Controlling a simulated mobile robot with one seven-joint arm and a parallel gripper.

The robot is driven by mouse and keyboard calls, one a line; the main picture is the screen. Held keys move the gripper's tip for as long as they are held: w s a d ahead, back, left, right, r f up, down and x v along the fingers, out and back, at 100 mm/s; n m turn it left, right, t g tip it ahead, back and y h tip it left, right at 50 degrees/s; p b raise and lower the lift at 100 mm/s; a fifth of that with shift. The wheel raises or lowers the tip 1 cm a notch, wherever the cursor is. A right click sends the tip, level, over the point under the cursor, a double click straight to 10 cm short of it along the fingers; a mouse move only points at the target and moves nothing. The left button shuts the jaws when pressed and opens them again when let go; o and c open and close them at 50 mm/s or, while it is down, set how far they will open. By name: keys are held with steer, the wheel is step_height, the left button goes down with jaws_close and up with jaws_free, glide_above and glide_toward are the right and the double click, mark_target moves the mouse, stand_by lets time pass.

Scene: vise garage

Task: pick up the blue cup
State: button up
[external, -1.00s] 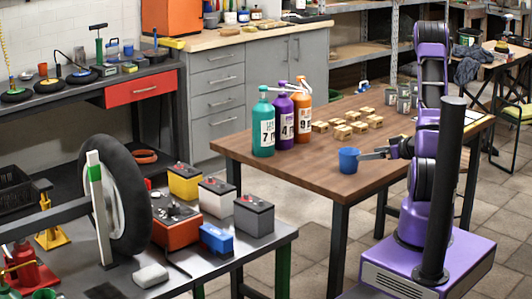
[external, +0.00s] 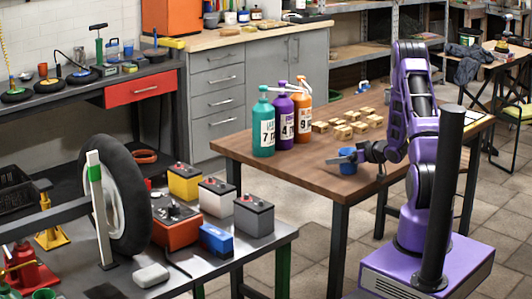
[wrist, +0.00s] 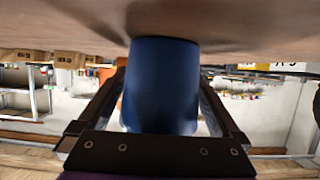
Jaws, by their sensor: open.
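The blue cup (external: 348,167) stands upright on the wooden table (external: 290,172) near its front edge. My gripper (external: 354,157) is at the cup, coming from its right side. In the wrist view, which looks upside down, the cup (wrist: 160,85) fills the middle of the picture. The two dark fingers (wrist: 161,78) lie to its left and right, with the cup between them. The fingers are open. Whether either finger touches the cup, I cannot tell.
Several small wooden blocks (external: 345,130) lie behind the cup. A workbench (external: 265,235) with batteries and a wheel stands at the left front.

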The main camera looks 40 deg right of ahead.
steer(key=c, duration=1.1)
